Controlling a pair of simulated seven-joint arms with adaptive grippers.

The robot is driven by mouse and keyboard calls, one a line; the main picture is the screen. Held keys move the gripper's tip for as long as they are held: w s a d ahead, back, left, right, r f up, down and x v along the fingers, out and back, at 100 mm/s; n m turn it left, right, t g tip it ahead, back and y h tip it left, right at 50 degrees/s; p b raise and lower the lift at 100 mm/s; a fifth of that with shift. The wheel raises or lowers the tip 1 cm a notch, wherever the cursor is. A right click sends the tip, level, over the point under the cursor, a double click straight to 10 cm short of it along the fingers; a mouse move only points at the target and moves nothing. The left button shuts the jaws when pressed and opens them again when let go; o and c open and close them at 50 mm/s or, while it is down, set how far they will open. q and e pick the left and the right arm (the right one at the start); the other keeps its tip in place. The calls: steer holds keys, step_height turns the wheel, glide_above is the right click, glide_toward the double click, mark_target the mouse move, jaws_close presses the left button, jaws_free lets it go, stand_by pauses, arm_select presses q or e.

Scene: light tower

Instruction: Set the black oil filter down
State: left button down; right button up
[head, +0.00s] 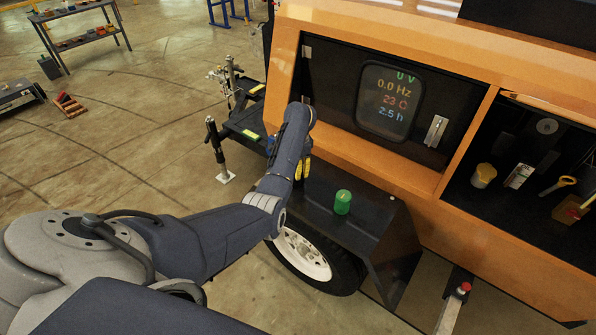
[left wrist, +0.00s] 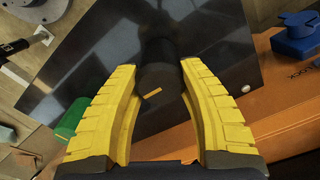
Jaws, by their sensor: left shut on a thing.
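The black oil filter (left wrist: 157,72) is a dark cylinder with a small yellow mark, between the yellow fingers of my left gripper in the left wrist view. My left gripper (head: 303,168) is shut on it, over the black fender (head: 368,222) of the light tower. In the head view my own arm and fingers hide the filter. Dark on dark, I cannot tell whether the filter touches the fender. My right gripper is in neither view.
A green can (head: 342,202) stands on the fender beside my left gripper. The orange housing with a lit display (head: 391,100) rises behind. An open compartment at the right holds a yellow cup (head: 483,175) and tools. A blue part (left wrist: 296,38) shows in the wrist view.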

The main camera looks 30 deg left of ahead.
arm_select(q)
steer(key=shift+f, duration=0.5)
steer(key=c, duration=0.8)
jaws_free()
steer(key=shift+c, duration=0.2)
step_height(320, 180, up, 10)
steer(key=shift+w+d+f, duration=0.1)
steer(key=shift+w, duration=0.05)
steer(key=shift+w+r, duration=0.2)
steer(key=shift+r, duration=0.5)
steer(key=shift+s+r, duration=0.1)
steer(key=shift+r, duration=0.2)
steer(key=shift+s+r, duration=0.1)
